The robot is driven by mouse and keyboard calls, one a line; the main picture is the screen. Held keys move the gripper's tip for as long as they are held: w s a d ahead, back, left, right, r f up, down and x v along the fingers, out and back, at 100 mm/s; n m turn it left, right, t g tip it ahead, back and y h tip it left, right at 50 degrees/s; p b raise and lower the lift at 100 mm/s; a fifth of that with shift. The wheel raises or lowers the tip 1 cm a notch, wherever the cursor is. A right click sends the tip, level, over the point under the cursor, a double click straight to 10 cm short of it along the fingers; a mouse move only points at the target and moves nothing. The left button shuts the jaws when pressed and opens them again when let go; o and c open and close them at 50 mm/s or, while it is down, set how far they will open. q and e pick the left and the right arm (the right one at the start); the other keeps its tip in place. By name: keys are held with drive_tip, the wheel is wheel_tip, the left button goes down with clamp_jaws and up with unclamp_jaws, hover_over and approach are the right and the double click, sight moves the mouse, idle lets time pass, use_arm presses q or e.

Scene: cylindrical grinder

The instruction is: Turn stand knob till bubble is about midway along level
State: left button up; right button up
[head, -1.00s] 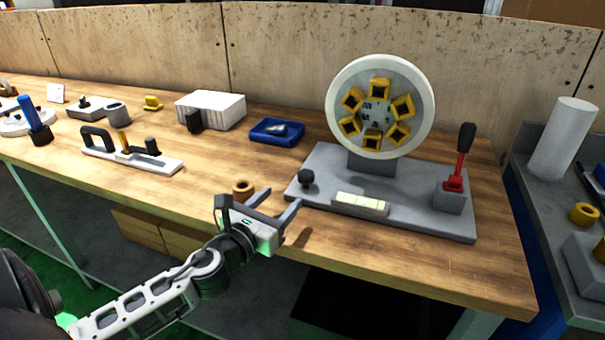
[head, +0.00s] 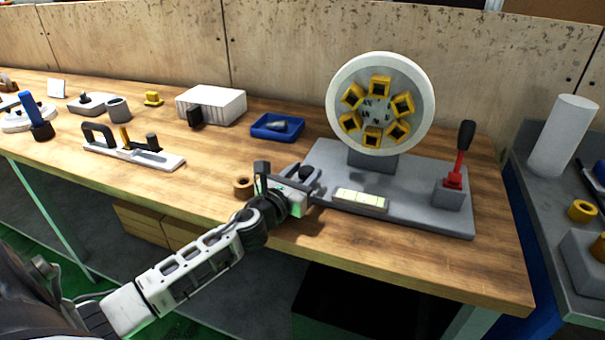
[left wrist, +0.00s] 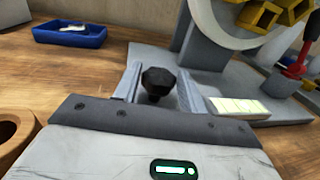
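The stand knob (left wrist: 158,82) is black and faceted, at the left end of the grey stand (head: 420,208). My left gripper (head: 312,181) is at this end of the stand. In the left wrist view its two fingers lie on either side of the knob, open, with a small gap on the left and little or none on the right. The level (head: 361,199) is a pale yellowish bar on the stand's front, also in the left wrist view (left wrist: 239,107). Its bubble is too small to place. My right gripper is out of view.
A white wheel with yellow blocks (head: 381,104) stands on the stand, and a red lever with a black grip (head: 460,155) is at its right. A brown ring (head: 243,187) lies close to my left gripper. A blue tray (head: 277,127) is behind.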

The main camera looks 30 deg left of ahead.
use_arm(q)
drive_tip(key=c, duration=0.5)
drive_tip(key=shift+d+r+n+y+p, duration=0.15)
drive_tip(key=shift+n+y+p, duration=0.25)
drive_tip(key=shift+n+y, duration=0.55)
drive_tip(key=n+g+y, duration=0.1)
drive_tip(key=y, duration=0.1)
drive_tip(key=n+g+y, duration=0.1)
drive_tip(key=n+y, duration=0.1)
drive_tip(key=y, duration=0.1)
drive_tip(key=shift+w+d, duration=0.1)
drive_tip(key=shift+d, duration=0.1)
drive_tip(key=o, duration=1)
